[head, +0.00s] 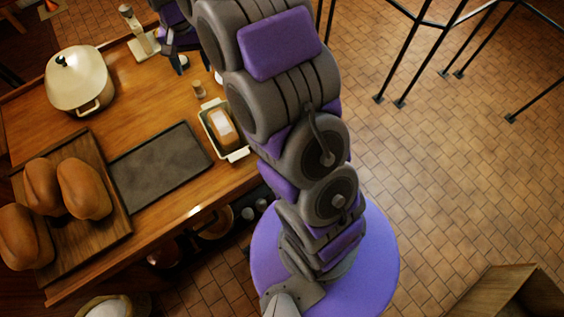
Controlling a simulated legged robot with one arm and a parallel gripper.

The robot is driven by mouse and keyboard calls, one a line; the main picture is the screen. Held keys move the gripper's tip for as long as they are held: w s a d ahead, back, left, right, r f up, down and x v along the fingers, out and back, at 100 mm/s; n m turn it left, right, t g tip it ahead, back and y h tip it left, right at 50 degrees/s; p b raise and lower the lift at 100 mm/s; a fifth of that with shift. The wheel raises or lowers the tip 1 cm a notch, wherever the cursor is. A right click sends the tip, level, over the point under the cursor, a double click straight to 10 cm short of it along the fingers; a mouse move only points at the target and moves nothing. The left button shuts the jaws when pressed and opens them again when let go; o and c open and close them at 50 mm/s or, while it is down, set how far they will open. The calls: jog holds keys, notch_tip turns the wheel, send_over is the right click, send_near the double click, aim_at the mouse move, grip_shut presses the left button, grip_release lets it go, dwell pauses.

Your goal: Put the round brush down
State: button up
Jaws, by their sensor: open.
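My gripper (186,62) is at the top of the head view, above the far part of the wooden counter (120,75). It is open, and I see nothing held between its fingers. My arm hides part of it and the counter behind it. I cannot clearly make out a round brush. A small pale thing (218,76) shows beside my arm, right of the gripper, but too little of it is visible to name.
Tiled floor (450,180) is open at right.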

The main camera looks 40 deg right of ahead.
jog(key=s+r+n, duration=0.1)
jog(key=s+r, duration=0.2)
jog(key=s, duration=0.7)
jog(key=s+r+n, duration=0.2)
jog(key=s+r, duration=0.1)
jog(key=s, duration=0.7)
jog(key=s+d+f+n+g, duration=0.1)
jog(key=s+n, duration=0.1)
jog(key=s, duration=1.6)
jog(key=shift+s+d+f, duration=0.15)
jog(key=shift+f, duration=0.2)
jog(key=shift+f+b, duration=0.4)
jog(key=shift+f, duration=0.05)
jog(key=shift+o, duration=0.5)
